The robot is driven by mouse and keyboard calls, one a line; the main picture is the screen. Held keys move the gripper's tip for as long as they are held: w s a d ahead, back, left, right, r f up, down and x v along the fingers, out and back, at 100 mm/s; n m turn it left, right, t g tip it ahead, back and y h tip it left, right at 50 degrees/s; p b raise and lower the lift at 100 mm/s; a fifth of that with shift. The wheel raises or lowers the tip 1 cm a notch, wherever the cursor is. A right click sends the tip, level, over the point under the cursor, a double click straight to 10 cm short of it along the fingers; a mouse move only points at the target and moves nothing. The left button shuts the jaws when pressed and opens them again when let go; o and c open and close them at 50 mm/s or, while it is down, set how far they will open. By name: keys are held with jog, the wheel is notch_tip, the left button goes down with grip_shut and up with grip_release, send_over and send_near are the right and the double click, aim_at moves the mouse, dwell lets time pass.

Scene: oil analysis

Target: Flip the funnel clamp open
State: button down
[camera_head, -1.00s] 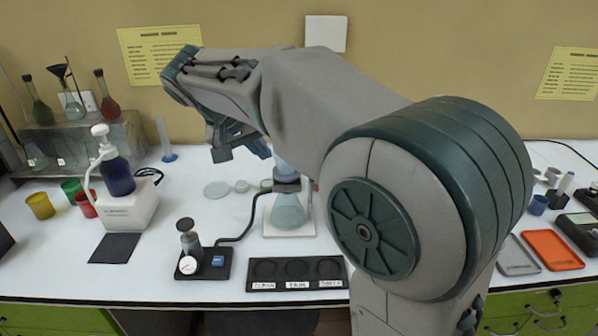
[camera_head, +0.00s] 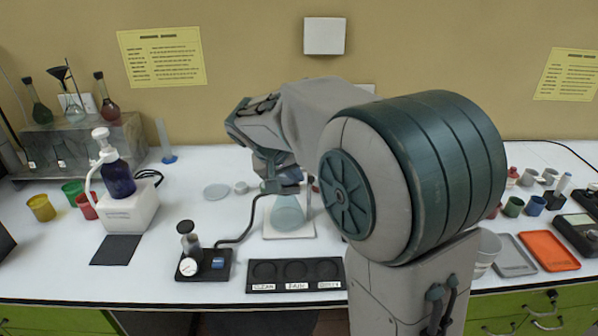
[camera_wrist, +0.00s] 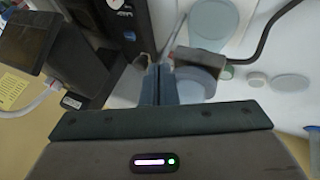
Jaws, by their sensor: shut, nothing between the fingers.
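The conical flask (camera_head: 288,214) with pale blue-green glass stands on a white stand base (camera_head: 302,232). The dark clamp (camera_head: 284,188) sits at its neck and also shows in the wrist view (camera_wrist: 200,63) as a dark block. A pale blue funnel part (camera_wrist: 198,86) lies beside the clamp in the wrist view; in the head view my gripper largely hides it. My gripper (camera_wrist: 158,76) is shut and empty, its fingertips just left of the clamp in the wrist view. Whether they touch it, I cannot tell. In the head view my gripper (camera_head: 274,168) is just above the clamp.
A hose runs from the clamp area to a small pump with a gauge (camera_head: 189,267). A black three-slot labelled tray (camera_head: 297,287) lies in front of the flask. A black device (camera_wrist: 112,45) stands close to the fingers in the wrist view. A pale disc (camera_head: 216,191) lies left.

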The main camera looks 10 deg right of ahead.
jog(key=shift+d+f, duration=0.1)
jog(key=shift+d, duration=0.3)
